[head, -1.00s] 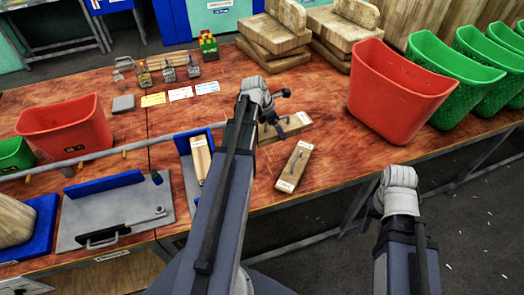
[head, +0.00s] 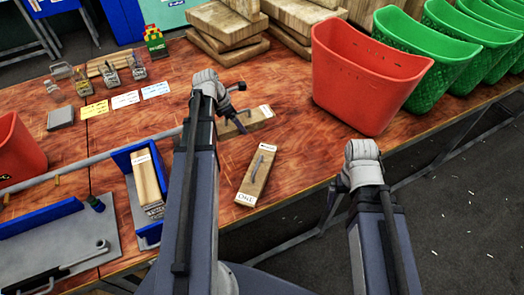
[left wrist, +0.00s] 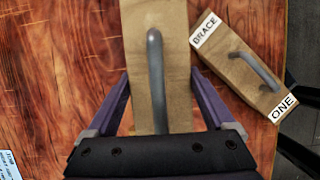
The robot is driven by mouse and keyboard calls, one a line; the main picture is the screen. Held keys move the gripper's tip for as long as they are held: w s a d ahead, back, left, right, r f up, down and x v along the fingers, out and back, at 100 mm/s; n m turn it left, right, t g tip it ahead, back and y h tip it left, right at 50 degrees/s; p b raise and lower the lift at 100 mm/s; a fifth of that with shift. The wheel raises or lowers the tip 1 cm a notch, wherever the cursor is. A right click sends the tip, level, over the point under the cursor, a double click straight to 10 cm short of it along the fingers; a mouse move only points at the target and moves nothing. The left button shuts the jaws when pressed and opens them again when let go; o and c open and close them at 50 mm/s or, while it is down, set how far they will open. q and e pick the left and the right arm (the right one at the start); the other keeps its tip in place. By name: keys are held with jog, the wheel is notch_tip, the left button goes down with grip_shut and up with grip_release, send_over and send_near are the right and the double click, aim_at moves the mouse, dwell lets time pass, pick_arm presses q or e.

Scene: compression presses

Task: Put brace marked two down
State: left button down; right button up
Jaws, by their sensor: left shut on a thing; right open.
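My left gripper (left wrist: 160,88) has its purple fingers on both sides of a wooden brace (left wrist: 140,28) with a grey bar handle; no marking shows on it in the left wrist view. In the head view this brace (head: 258,117) is low at the table top, partly behind my arm; I cannot tell whether it touches the table. A second wooden brace (head: 262,165), marked "BRACE ONE" in the left wrist view (left wrist: 243,62), lies beside it toward the table's front edge. My right gripper (head: 362,160) is open at the front edge; its fingers are mostly hidden.
A red bin (head: 365,80) stands right of the braces, with green bins (head: 462,50) beyond. Wooden blocks (head: 225,25) are stacked at the back. A blue-sided fixture (head: 122,160) holding a wood piece and a grey press (head: 60,240) lie left. Some table around the braces is clear.

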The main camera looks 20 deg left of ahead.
aim_at(244, 145)
pick_arm(q)
jog(key=shift+s, duration=0.15)
notch_tip(244, 145, down, 10)
jog(key=b, duration=1)
jog(key=shift+r, duration=0.1)
jog(key=shift+f, duration=0.2)
grip_release()
jog(key=shift+r, duration=0.25)
